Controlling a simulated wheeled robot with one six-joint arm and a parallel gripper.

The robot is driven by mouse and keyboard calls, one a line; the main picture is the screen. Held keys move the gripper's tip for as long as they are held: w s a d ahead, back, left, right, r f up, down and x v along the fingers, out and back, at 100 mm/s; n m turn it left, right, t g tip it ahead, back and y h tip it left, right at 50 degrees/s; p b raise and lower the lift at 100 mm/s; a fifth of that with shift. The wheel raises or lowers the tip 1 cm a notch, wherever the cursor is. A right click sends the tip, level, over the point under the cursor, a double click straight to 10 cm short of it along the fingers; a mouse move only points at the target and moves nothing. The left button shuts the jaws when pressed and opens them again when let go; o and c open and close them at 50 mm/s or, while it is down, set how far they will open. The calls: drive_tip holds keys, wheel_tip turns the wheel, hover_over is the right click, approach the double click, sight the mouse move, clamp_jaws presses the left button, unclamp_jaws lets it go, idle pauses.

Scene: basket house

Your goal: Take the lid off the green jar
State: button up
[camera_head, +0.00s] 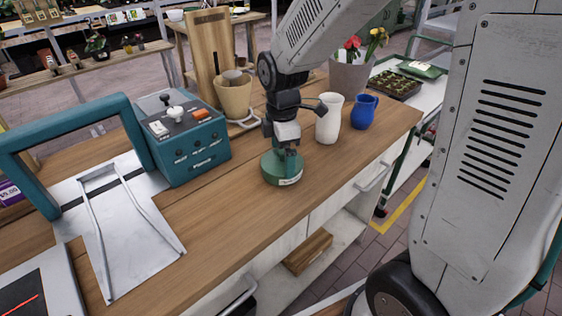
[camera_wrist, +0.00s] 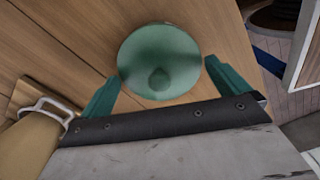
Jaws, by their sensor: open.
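The green jar (camera_head: 281,171) stands upright on the wooden counter, with a small pale label low on its side. Its round green lid (camera_wrist: 160,62), with a darker knob in the middle, is seen from above in the wrist view. My gripper (camera_head: 286,150) points down right over the jar and hides part of its top in the head view. In the wrist view my gripper (camera_wrist: 166,85) is open, with one teal finger on each side of the lid's near part. I cannot tell whether the fingers touch the lid.
A white vase (camera_head: 328,118) and a blue pitcher (camera_head: 364,112) stand to the right behind the jar. A tan pot (camera_head: 233,97) is behind it, and a teal control box (camera_head: 188,142) is to the left. The counter (camera_head: 240,215) in front of the jar is clear.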

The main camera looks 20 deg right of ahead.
drive_tip(key=shift+s, duration=0.1)
drive_tip(key=c, duration=1.2)
